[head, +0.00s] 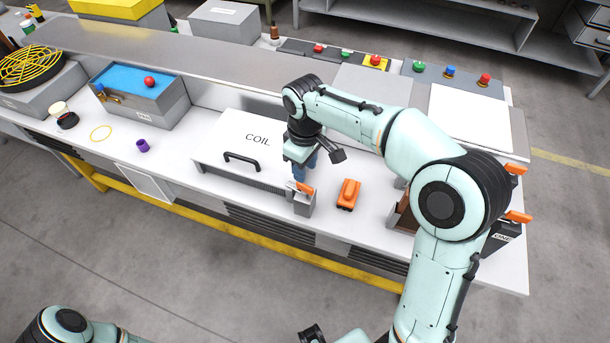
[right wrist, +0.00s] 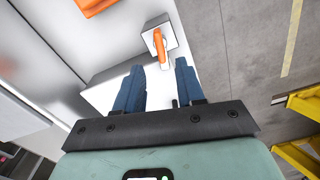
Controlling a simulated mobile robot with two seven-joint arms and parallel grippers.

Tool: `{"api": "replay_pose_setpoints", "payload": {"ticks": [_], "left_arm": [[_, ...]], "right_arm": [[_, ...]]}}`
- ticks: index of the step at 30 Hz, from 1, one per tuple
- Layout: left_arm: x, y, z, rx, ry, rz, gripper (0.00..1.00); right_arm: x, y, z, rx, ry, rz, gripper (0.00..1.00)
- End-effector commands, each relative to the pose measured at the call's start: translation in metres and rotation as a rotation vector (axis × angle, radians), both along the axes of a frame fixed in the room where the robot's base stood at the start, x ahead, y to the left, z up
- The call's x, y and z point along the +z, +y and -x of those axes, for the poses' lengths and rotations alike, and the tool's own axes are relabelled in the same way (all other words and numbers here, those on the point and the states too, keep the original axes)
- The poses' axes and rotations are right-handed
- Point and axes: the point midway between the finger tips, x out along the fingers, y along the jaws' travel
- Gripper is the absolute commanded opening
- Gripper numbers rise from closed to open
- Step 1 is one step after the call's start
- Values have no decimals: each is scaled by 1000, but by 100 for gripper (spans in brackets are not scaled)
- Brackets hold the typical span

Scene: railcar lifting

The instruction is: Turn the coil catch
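The coil catch is an orange lever (head: 305,188) on a small grey block (head: 302,205) at the front right corner of the white COIL cover (head: 225,140). It also shows in the right wrist view (right wrist: 160,47), just beyond my fingertips. My right gripper (head: 305,172) is over the catch with its blue fingers pointing down. In the right wrist view its fingers (right wrist: 160,72) are spread apart, with nothing between them; the lever lies ahead of the gap. Part of my left arm shows at the bottom left, but its gripper is out of view.
A black handle (head: 241,160) stands on the cover. An orange block (head: 348,194) lies on the bench right of the catch. A blue-topped grey box (head: 165,110) and a purple piece (head: 142,146) are at left. The bench's front edge is close to the catch.

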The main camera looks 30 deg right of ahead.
Motion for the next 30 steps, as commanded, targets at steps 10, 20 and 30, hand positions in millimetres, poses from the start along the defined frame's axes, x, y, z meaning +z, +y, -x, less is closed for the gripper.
{"api": "replay_pose_setpoints", "payload": {"ticks": [10, 20, 30], "left_arm": [[14, 0, -8, 0, -9, 0, 43], [14, 0, -8, 0, -9, 0, 43], [14, 0, -8, 0, -9, 0, 43]], "right_arm": [[59, 0, 0, -1, -1, 0, 38], [65, 0, 0, -1, 0, -1, 38], [65, 0, 0, -1, 0, -1, 38]]}}
